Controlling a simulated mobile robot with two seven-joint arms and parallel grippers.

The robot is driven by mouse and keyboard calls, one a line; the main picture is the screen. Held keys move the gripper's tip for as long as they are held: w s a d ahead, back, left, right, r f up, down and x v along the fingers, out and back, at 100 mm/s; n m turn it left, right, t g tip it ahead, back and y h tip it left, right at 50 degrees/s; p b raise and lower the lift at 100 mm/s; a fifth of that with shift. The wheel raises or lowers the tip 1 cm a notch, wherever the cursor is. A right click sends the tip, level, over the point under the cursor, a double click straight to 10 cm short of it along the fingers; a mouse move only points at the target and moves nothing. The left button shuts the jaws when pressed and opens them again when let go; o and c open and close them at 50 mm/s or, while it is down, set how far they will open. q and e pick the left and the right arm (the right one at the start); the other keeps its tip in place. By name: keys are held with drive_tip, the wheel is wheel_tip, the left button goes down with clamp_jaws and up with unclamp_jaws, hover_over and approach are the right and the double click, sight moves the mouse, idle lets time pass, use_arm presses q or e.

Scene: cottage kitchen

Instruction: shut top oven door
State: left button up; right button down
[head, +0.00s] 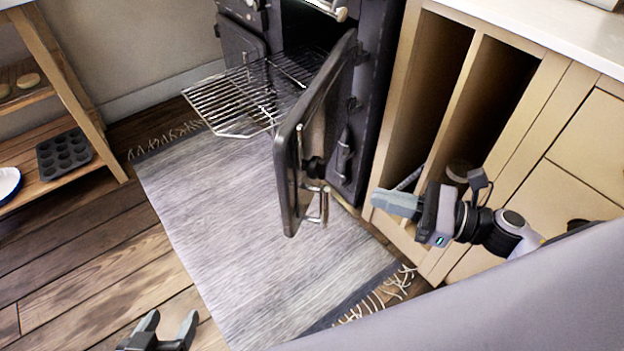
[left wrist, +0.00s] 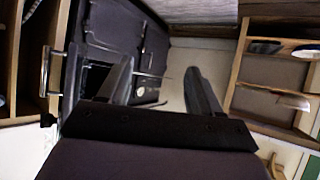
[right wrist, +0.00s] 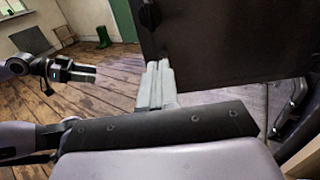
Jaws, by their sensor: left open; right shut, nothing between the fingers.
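The open oven door (head: 318,125) is a dark panel swung well out from the black stove (head: 375,85) in the head view. A metal wire rack (head: 235,100) sticks out to its left. My right gripper (head: 378,203) is shut and empty, to the right of the door, and appears apart from it. In the right wrist view its closed fingers (right wrist: 157,82) show beside the lower edge of a dark panel (right wrist: 235,45), apparently the door. My left gripper (head: 170,325) is open and empty, low over the floor at the bottom of the head view. The stove also shows in the left wrist view (left wrist: 105,25).
A wooden cabinet with open slots (head: 440,90) stands right of the stove, close to my right arm. A smaller dark door (head: 240,42) is at the stove's left. A shelf (head: 85,120) with a muffin tin (head: 63,153) stands at left. The rug (head: 205,220) is clear.

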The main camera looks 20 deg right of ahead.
sight(317, 189)
drive_tip(key=x, duration=1.2)
drive_tip(key=shift+w+a+p, duration=0.2)
drive_tip(key=shift+w+p, duration=0.05)
drive_tip(key=shift+p, duration=0.15)
